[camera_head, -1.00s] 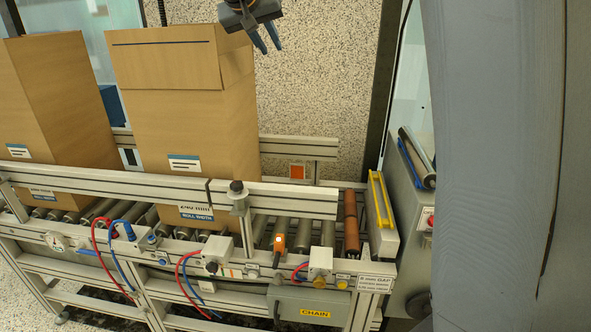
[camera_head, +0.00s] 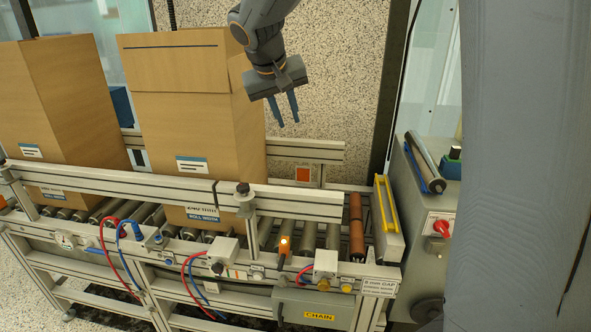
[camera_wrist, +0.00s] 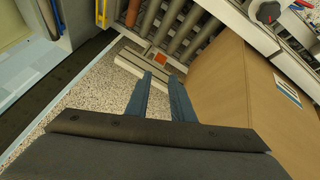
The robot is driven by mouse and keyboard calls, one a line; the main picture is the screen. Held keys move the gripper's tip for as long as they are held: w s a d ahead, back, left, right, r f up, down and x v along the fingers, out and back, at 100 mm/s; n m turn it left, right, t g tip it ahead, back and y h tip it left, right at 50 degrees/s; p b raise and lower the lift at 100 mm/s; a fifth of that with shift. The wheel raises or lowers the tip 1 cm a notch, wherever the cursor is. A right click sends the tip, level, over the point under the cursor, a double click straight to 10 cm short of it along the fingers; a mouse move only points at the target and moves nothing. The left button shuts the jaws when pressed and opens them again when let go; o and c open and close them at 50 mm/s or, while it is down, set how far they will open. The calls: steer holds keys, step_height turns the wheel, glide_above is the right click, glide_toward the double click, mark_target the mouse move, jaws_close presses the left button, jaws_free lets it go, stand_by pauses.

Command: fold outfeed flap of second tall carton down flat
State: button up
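The second tall carton (camera_head: 205,130) is the brown one on the right, upright on the roller conveyor. My gripper (camera_head: 288,123) is just right of the carton's upper part, fingers pointing down, apart and empty. In the wrist view the fingers (camera_wrist: 160,76) have a clear gap, with the carton's side (camera_wrist: 225,80) to the right, apart from them.
Another tall carton (camera_head: 60,110) stands to the left. A guide rail (camera_head: 300,202) runs along the near side of the conveyor, with a lit orange sensor (camera_head: 284,245). Rollers (camera_head: 332,235) right of the second carton are bare. A control box (camera_head: 430,230) stands at the right.

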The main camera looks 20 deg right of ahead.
steer(key=s+a+f+n+g+y, duration=0.1)
steer(key=s+f+g, duration=0.1)
steer(key=s+f, duration=0.7)
steer(key=shift+s+f+y, duration=0.3)
steer(key=shift+s, duration=0.5)
jaws_close()
steer(key=m+t+y+p, duration=0.5)
steer(key=m+y+p, duration=0.6)
steer(key=m+y, duration=0.9)
glide_toward(246, 58)
steer(key=a+m+h+p, duration=0.1)
steer(key=a+p, duration=0.1)
steer(key=w+a+r+m+h+p, duration=0.1)
steer(key=a, duration=0.1)
steer(key=w+a+m+p, duration=0.1)
steer(key=a+p, duration=0.1)
steer(key=shift+w+r+h+p, duration=0.2)
steer(key=shift+r+h+p, duration=0.05)
steer(key=shift+h+p, duration=0.15)
